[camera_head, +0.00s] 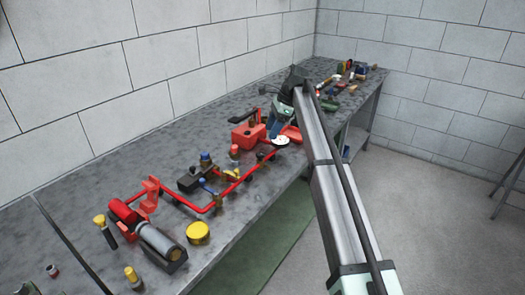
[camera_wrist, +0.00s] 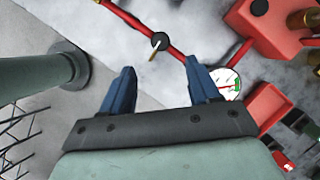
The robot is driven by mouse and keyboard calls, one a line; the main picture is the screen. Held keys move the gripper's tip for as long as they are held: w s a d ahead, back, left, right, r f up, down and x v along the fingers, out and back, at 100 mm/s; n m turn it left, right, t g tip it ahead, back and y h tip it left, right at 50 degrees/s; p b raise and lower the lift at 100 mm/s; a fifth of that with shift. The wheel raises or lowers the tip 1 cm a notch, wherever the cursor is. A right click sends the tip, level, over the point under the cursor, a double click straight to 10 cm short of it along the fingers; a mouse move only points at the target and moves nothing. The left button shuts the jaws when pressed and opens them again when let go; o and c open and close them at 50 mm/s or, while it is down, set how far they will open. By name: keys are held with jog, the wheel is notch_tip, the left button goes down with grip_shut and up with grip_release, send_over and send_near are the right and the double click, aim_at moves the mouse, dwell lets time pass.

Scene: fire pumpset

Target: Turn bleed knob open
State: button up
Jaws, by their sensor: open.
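In the wrist view a small black round knob (camera_wrist: 160,39) with a thin brass-coloured stem sits on the red pipe (camera_wrist: 130,17). It looks like the bleed knob, though I cannot be sure. My gripper (camera_wrist: 160,63) is open, its two blue fingers spread apart with nothing between them. The knob appears just beyond the gap between the fingertips, apart from both. In the head view my gripper (camera_head: 275,130) is over the far part of the red pipe assembly, beside a white gauge (camera_head: 281,141). The gauge also shows by the right finger in the wrist view (camera_wrist: 226,83).
A red box (camera_head: 247,136) stands left of my gripper on the grey bench (camera_head: 110,178). Red pipework with blue and yellow valve handles (camera_head: 232,174), a yellow round cap (camera_head: 198,233) and a grey cylinder (camera_head: 160,243) are nearer. Several small items crowd the bench's far end.

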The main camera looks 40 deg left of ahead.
aim_at(261, 153)
jog(key=x, duration=1)
jog(key=shift+f, duration=0.1)
jog(key=shift+c, duration=0.2)
jog(key=c, duration=1)
jog(key=n+h, duration=0.1)
jog(key=n, duration=0.1)
jog(key=n+g, duration=0.1)
jog(key=n, duration=0.2)
jog(key=shift+w+a+h, duration=0.2)
jog(key=shift+a+h, duration=0.05)
jog(key=shift+h, duration=0.15)
jog(key=n+h, duration=0.1)
jog(key=n, duration=0.4)
jog(key=shift+a+h, duration=0.1)
jog(key=shift+h, duration=0.3)
jog(key=shift+n, duration=0.3)
